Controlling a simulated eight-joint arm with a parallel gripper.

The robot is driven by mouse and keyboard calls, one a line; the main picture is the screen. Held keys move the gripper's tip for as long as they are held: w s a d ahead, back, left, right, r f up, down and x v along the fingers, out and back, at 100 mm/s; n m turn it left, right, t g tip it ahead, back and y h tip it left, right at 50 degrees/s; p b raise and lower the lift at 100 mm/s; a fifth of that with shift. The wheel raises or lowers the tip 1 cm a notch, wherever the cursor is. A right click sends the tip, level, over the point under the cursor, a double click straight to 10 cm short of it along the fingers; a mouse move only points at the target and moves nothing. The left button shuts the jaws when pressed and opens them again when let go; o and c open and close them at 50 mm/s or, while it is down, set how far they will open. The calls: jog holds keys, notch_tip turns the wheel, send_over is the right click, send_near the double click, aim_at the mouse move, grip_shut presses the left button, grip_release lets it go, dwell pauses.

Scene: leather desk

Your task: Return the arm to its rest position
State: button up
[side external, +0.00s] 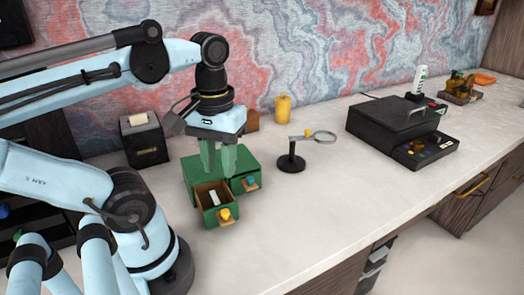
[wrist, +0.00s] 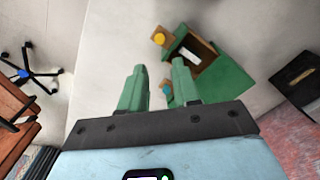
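My gripper (side external: 219,172) hangs pointing down over the small green drawer box (side external: 197,178) in the side external view. Its two green fingers are apart with nothing held between them; the wrist view also shows the open gripper (wrist: 159,68). The drawer with the yellow knob (side external: 224,214) is pulled out and holds a small white piece (side external: 214,197). The drawer with the blue knob (side external: 251,180) is out a little. In the wrist view the green box (wrist: 222,82) lies right of the fingers, partly hidden by one.
A magnifier on a black stand (side external: 291,163) stands right of the green box. A black box (side external: 144,140) is at the left, a yellow bottle (side external: 283,108) behind, and a black case (side external: 390,122) farther right. The front of the pale desk (side external: 330,205) is clear.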

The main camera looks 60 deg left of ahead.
jog(key=shift+r, duration=0.2)
jog(key=w+d+f+m+t, duration=0.1)
jog(key=w+f+m+t, duration=0.1)
jog(key=w, duration=0.4)
jog(key=w+d+f+m+t, duration=0.1)
jog(key=w+f+m+t, duration=0.1)
jog(key=w+m+t, duration=0.3)
jog(key=shift+w+d+f+m, duration=0.25)
jog(key=shift+w+d+m, duration=0.15)
jog(key=shift+w+m, duration=0.2)
